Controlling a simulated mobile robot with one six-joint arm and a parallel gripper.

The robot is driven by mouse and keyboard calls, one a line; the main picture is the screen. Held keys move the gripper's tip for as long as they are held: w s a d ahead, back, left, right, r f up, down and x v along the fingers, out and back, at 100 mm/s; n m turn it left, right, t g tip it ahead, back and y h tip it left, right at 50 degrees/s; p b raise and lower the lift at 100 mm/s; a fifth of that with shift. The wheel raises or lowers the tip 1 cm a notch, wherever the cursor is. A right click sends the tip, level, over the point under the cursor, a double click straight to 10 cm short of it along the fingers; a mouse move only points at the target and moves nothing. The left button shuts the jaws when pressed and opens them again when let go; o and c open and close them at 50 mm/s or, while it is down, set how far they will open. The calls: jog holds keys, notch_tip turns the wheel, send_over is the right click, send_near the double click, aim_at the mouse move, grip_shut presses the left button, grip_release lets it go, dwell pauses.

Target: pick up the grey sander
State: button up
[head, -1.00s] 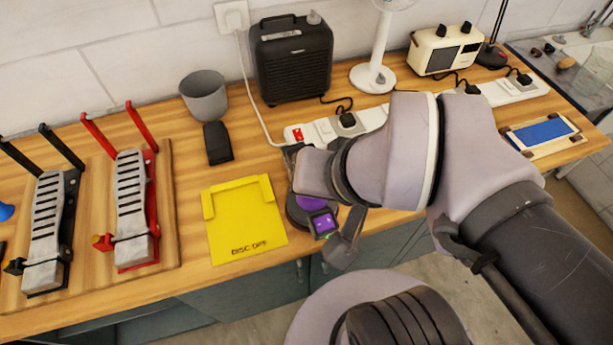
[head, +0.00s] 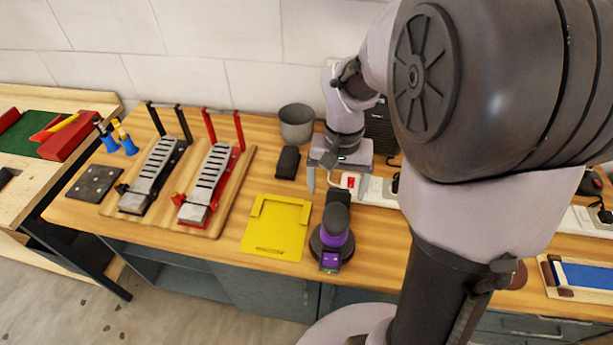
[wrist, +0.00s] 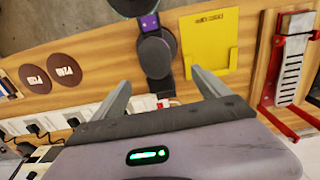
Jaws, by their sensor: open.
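The sander (head: 333,243) stands on the bench near its front edge, right of the yellow plate. It looks dark grey to black with a purple part. In the wrist view, the sander (wrist: 155,52) is beyond my fingertips, between their lines, with its purple part at the top of the picture. My gripper (head: 326,188) is behind the sander, toward the wall, above the bench near the power strip. In the wrist view, my gripper (wrist: 160,80) has its two fingers spread, with nothing between them. The fingers look apart from the sander.
The yellow plate (head: 275,228) lies left of the sander. A black block (head: 288,162), a grey cup (head: 296,124) and a white power strip (head: 380,189) are behind. Two pedal-like units stand on a board (head: 232,205) at left. Two brown discs (wrist: 64,68) lie beside the sander.

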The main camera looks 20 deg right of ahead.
aim_at(335, 208)
notch_tip(335, 208, down, 8)
jog(key=shift+d+r+b, duration=0.1)
jog(key=shift+r+b, duration=0.15)
jog(key=shift+b, duration=0.75)
jog(key=f+b, duration=0.1)
jog(key=f, duration=0.1)
jog(key=s+f+b, duration=0.1)
jog(key=f, duration=0.2)
jog(key=shift+d+f, duration=0.1)
jog(key=shift+f, duration=0.35)
jog(key=shift+r, duration=0.1)
jog(key=c, duration=1.7)
grip_shut()
jog(key=shift+w+r, duration=0.1)
jog(key=shift+r, duration=0.1)
